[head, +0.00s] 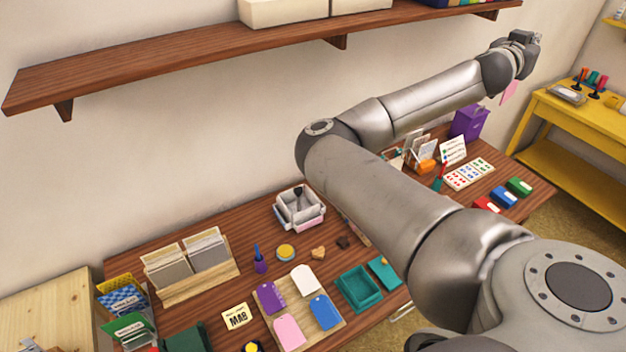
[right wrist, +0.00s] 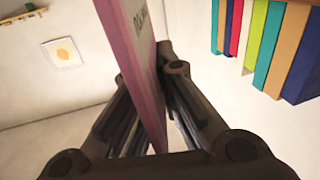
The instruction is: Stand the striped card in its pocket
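My right gripper (head: 520,45) is raised high at the upper right, near the wall and well above the table. It is shut on a thin pink card (head: 508,93), which hangs below it. In the right wrist view the pink card (right wrist: 138,60) stands between the two fingers, with dark lettering and a darker band along its side; I cannot tell whether it is the striped one. A holder with yellow, blue-patterned and green pockets (head: 122,300) stands at the table's left end. A rack of upright cards (head: 420,150) is partly hidden behind my right arm. My left gripper is not in view.
The wooden table (head: 225,290) holds a card rack (head: 190,262), colored tags on a board (head: 265,325), a teal tray (head: 358,288) and a purple box (head: 468,122). A wall shelf (head: 200,63) juts above. A yellow bench (head: 575,120) stands at right.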

